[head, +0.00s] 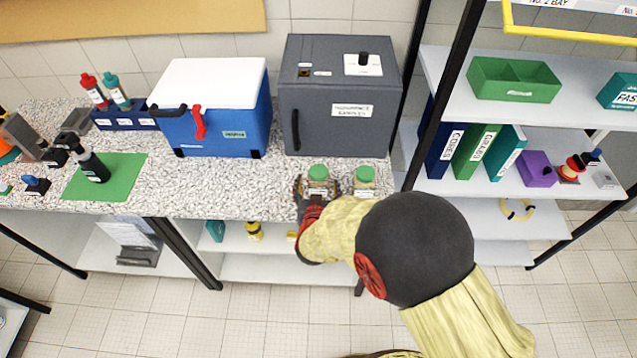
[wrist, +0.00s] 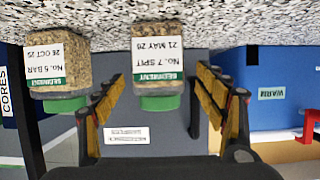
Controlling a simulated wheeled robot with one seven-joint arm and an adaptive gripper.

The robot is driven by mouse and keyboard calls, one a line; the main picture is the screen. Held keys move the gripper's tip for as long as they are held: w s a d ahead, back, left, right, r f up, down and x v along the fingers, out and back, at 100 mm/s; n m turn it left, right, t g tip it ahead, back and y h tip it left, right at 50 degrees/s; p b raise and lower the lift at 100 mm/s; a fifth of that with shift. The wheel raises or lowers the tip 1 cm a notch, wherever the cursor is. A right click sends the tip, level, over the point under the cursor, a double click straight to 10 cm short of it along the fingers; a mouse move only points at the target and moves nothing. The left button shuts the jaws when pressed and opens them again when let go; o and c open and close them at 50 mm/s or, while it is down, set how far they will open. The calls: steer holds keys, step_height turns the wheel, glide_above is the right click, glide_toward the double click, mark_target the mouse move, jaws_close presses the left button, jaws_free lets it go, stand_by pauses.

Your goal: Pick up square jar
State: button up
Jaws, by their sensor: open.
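Two square jars with green lids and white sediment labels stand side by side near the counter's front edge. The left jar (head: 318,183) reads "No. 7 SPIT" in the upside-down wrist view (wrist: 158,62). The other jar (head: 364,184) reads "No. 5 BAR" and shows at the left of the wrist view (wrist: 60,62). My gripper (head: 308,188) is open at the left jar. In the wrist view my gripper (wrist: 157,88) has one finger on each side of that jar's outline, with gaps visible. The left finger's tip lies between the two jars.
A grey cabinet (head: 338,120) stands behind the jars, with a blue and white cooler (head: 215,128) to its left. A green mat (head: 118,178) with a dark bottle lies farther left. A shelf rack (head: 500,110) stands right. Speckled counter (head: 220,190) is clear left of the jars.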

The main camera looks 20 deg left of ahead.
steer(key=x, duration=0.3)
steer(key=shift+w+f, duration=0.15)
steer(key=shift+c, duration=1.2)
steer(key=c, duration=1.4)
